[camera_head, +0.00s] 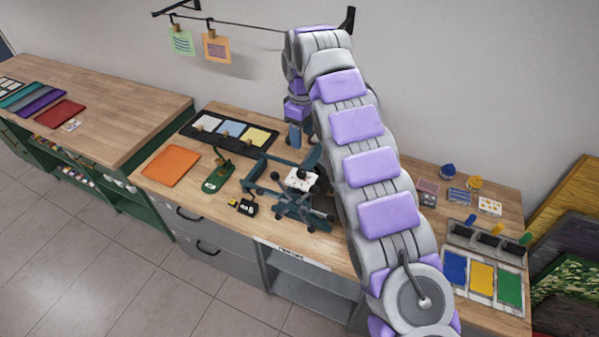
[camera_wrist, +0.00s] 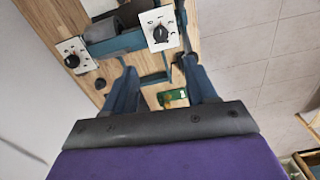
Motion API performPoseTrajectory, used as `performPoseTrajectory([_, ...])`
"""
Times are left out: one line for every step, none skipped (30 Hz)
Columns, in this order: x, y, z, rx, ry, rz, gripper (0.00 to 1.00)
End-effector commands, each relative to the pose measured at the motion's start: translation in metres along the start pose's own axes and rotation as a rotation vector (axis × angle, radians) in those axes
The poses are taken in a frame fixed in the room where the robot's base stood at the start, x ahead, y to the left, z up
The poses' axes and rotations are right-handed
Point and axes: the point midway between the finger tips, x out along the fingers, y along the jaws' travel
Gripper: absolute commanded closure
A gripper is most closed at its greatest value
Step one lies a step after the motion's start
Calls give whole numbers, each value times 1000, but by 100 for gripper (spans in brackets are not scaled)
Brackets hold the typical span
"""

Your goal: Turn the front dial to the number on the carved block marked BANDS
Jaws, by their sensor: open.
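In the wrist view, two white dial plates with black knobs are in sight: one at upper middle (camera_wrist: 160,31) and one at the left (camera_wrist: 73,58). Small marks ring the knobs, but I cannot read them, nor tell which is the front dial. In the head view, one white dial plate (camera_head: 301,181) with a black knob sits on the dark blue machine (camera_head: 290,208). My gripper (camera_wrist: 162,85) is open and empty, its blue fingers apart below the upper dial in the wrist view. In the head view it is by the machine's back (camera_head: 295,136). I cannot make out the BANDS block.
An orange sheet (camera_head: 171,166), a green-based tool (camera_head: 217,178) and a small black-and-yellow item (camera_head: 244,206) lie left of the machine. A black tray (camera_head: 189,130) with coloured pads is behind. My arm hides the middle-right bench.

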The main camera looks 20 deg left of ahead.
Motion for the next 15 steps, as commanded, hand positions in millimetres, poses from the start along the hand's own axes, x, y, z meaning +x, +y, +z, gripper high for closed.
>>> performPoseTrajectory([12,1,1,1,-2,0,43])
performPoseTrajectory([16,1,0,1,-2,0,43])
performPoseTrajectory([20,1,0,2,-2,0,43])
performPoseTrajectory([24,1,-1,2,-2,0,43])
performPoseTrajectory([27,1,-2,1,-2,1,43])
performPoseTrajectory([31,0,-3,-1,-2,2,43])
performPoseTrajectory([31,-1,-4,-3,-3,1,43])
performPoseTrajectory([33,-2,-5,-2,-4,0,43])
performPoseTrajectory([36,-2,-5,-2,-5,-1,43])
performPoseTrajectory([39,-2,-6,-2,-5,0,43])
performPoseTrajectory([41,-2,-6,-2,-4,1,43])
performPoseTrajectory([45,-2,-6,-2,-3,1,43])
performPoseTrajectory([48,-2,-6,-2,-4,0,43])
performPoseTrajectory([51,-2,-5,-1,-5,-1,43])
performPoseTrajectory([56,-2,-4,0,-6,-3,43])
